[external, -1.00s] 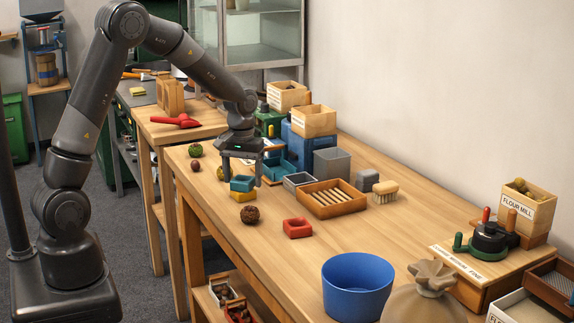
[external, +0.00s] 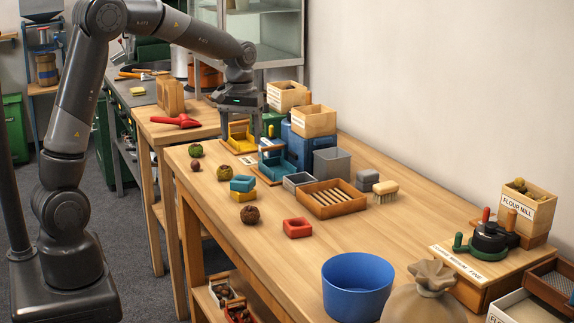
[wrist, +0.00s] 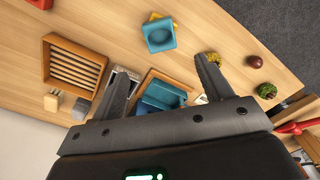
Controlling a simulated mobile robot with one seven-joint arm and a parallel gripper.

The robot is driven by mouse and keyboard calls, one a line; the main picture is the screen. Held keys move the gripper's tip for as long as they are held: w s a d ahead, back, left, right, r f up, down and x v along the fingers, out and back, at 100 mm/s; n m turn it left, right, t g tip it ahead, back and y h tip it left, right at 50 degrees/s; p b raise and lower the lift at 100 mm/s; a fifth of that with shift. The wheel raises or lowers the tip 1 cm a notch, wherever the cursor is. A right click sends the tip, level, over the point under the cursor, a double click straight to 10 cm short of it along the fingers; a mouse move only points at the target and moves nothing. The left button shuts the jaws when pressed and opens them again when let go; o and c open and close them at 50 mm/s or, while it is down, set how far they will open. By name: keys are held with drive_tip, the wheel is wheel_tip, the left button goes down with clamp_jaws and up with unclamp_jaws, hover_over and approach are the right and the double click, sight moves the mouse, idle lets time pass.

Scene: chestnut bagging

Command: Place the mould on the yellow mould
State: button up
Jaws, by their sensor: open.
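A teal square mould (external: 243,183) lies on top of the yellow mould (external: 244,196) on the workbench. The stack looks slightly turned, with the teal piece a little askew over the yellow one. In the wrist view the teal mould (wrist: 159,36) covers most of the yellow mould (wrist: 155,17), whose edge shows beyond it. My gripper (external: 240,134) is open and empty, raised above the bench farther back, away from the stack. Its two spread fingers also show in the wrist view (wrist: 165,78), with no mould between them.
A red mould (external: 297,228) stands in front of the stack. A brown ball (external: 250,215) and green and brown chestnuts (external: 196,151) lie nearby. A slatted wooden tray (external: 331,198), a grey bin (external: 332,162) and a blue bucket (external: 357,287) stand to the right.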

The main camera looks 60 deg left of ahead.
drive_tip(key=s+d+r+m+t, duration=0.2)
drive_tip(key=s+d+m, duration=0.1)
drive_tip(key=s, duration=0.5)
drive_tip(key=s+d+r+m+t, duration=0.1)
drive_tip(key=s+d+r+m, duration=0.1)
drive_tip(key=s+d, duration=0.4)
drive_tip(key=s+d+r+m+t, duration=0.2)
drive_tip(key=s+d+r+m, duration=0.1)
drive_tip(key=s, duration=0.9)
drive_tip(key=shift+d+m+t, duration=0.3)
drive_tip(key=shift+d+m, duration=0.2)
drive_tip(key=shift+d, duration=0.5)
